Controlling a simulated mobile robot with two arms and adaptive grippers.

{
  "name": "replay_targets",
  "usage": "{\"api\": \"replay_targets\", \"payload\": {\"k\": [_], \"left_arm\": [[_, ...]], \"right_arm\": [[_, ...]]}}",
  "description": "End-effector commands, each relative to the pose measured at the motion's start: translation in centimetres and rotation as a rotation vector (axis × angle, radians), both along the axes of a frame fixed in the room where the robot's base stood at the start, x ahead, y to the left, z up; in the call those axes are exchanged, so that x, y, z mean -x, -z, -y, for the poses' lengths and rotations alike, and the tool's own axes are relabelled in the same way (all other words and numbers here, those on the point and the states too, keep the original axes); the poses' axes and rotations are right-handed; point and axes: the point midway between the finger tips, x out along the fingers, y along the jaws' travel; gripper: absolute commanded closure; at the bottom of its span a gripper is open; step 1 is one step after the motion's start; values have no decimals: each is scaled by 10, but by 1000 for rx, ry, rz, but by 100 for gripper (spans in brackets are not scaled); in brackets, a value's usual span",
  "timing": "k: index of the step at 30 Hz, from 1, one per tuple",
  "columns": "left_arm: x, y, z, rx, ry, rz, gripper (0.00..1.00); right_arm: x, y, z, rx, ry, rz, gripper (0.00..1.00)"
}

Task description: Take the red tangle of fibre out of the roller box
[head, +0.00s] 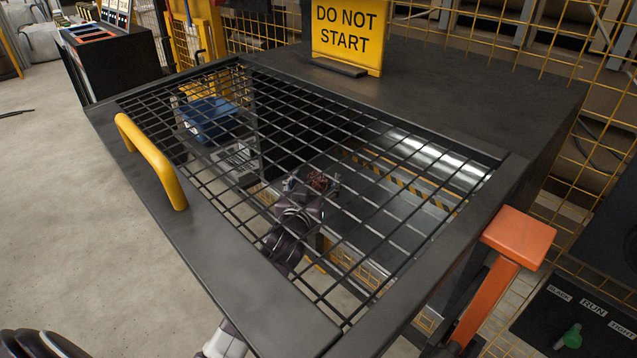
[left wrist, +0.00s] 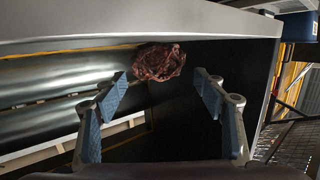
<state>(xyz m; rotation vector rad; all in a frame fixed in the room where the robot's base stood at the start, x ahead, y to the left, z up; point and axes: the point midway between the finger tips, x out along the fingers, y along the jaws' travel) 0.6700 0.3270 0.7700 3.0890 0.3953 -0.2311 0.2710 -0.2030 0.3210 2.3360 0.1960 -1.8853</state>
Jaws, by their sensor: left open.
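The red tangle of fibre (left wrist: 158,62) is a dark red, crumpled clump. In the left wrist view it sits just beyond the fingertips, near the middle of the gap between them. In the head view the tangle (head: 319,181) shows small through the black mesh. My left gripper (head: 312,186) is inside the roller box, under the mesh lid (head: 222,265), beside the tangle. In the left wrist view my left gripper (left wrist: 160,86) is open, with nothing between its fingers. I cannot tell whether a fingertip touches the tangle. My right gripper is not in view.
Shiny metal rollers (left wrist: 50,80) lie left of the tangle in the left wrist view. The mesh covers the box top, with a yellow handle (head: 152,160). A yellow "DO NOT START" sign (head: 346,33) stands behind. An orange lever (head: 518,238) is at right.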

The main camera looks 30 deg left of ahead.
Motion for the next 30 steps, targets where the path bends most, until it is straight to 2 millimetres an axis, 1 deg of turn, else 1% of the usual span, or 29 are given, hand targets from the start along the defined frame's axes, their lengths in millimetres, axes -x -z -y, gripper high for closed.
{"api": "replay_targets", "payload": {"k": [1, 3, 6, 13, 25, 30], "left_arm": [[-8, 2, -2, -2, 0, 0, 36], [-16, 3, -4, -2, 1, 1, 36], [-22, 4, -5, -1, 2, 0, 36], [-22, 4, -5, 0, 2, 0, 36], [-22, 4, -5, 1, 2, -1, 80], [-22, 4, -5, 0, 2, 0, 80]], "right_arm": [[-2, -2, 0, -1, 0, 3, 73], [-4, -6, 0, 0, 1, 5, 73], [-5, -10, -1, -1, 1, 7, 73], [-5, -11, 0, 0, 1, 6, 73], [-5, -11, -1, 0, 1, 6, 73], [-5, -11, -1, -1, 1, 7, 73]]}}
